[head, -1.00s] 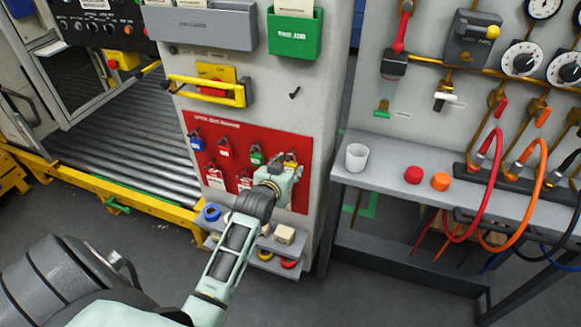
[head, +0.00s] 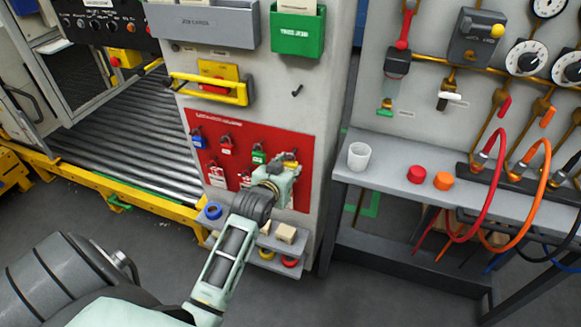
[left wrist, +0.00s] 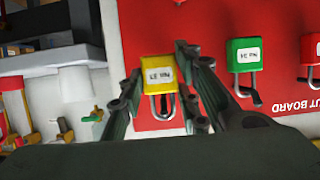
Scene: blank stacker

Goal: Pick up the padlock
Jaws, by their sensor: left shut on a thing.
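The yellow padlock (left wrist: 158,74) with a white label sits between the two fingers of my left gripper (left wrist: 160,82) in the left wrist view. Its shackle shows below the body in that picture. The gripper is shut on it, against the red lockout board (head: 202,125). In the head view my left gripper (head: 287,168) is at the board's right side and hides most of this padlock. A green padlock (left wrist: 244,55) hangs beside it on the board; it also shows in the head view (head: 258,157). My right gripper is not in view.
Blue (head: 198,142) and red (head: 226,147) padlocks hang further left on the board. A small shelf (head: 268,243) below holds tape rolls and blocks. To the right, a grey bench (head: 390,185) holds a white cup (head: 358,156), red and orange caps and hoses.

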